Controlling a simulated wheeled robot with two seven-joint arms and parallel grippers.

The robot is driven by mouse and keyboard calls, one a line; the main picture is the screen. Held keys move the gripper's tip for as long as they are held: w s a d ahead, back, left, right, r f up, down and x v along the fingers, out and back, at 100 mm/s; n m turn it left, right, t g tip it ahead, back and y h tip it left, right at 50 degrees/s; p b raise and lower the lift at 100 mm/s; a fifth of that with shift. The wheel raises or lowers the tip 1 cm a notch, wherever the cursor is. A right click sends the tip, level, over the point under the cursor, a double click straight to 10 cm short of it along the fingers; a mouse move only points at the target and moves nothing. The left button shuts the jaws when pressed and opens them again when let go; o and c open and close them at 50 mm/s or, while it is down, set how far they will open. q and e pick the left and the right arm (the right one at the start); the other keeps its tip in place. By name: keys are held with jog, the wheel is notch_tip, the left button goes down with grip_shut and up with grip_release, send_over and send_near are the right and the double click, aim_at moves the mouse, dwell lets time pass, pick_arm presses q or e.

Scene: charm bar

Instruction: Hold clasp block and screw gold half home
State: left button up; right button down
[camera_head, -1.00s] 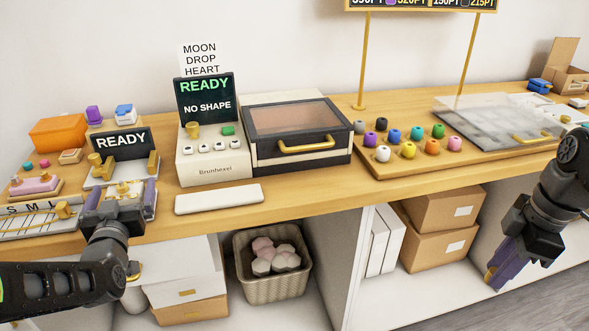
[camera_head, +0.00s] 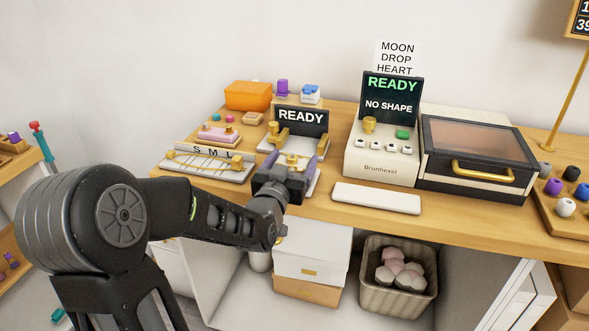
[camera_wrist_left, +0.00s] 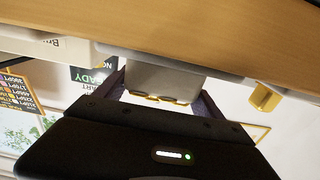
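My left gripper (camera_head: 290,163) is at the front of the small station with the READY screen (camera_head: 301,119). Its purple-faced fingers stand wide apart, around a pale block with gold pieces (camera_head: 292,160), which may be the clasp block. In the left wrist view a grey block (camera_wrist_left: 162,80) with gold bits (camera_wrist_left: 155,98) lies between the fingers (camera_wrist_left: 162,92); I cannot make out firm contact on both sides. Gold uprights (camera_head: 275,134) stand on the station behind the gripper. I cannot tell which gold piece is the gold half. My right gripper is out of view.
To the left are an S M L board (camera_head: 208,163) and a pink piece on a tray (camera_head: 218,133). An orange bin (camera_head: 248,96) stands behind. To the right are a white slab (camera_head: 376,197), the Brunhexel machine (camera_head: 382,164) and a glass-topped box (camera_head: 478,160). A basket (camera_head: 372,290) stands below.

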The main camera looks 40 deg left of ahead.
aim_at(293, 157)
pick_arm(q)
jog(key=c, duration=1)
jog(key=shift+r, duration=0.15)
notch_tip(293, 157, up, 10)
jog(key=shift+f+p, duration=0.1)
jog(key=shift+p, duration=0.4)
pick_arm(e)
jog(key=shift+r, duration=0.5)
pick_arm(q)
jog(key=o, duration=1)
jog(key=shift+c, duration=0.2)
jog(key=c, duration=1.6)
jog(key=shift+o, duration=0.2)
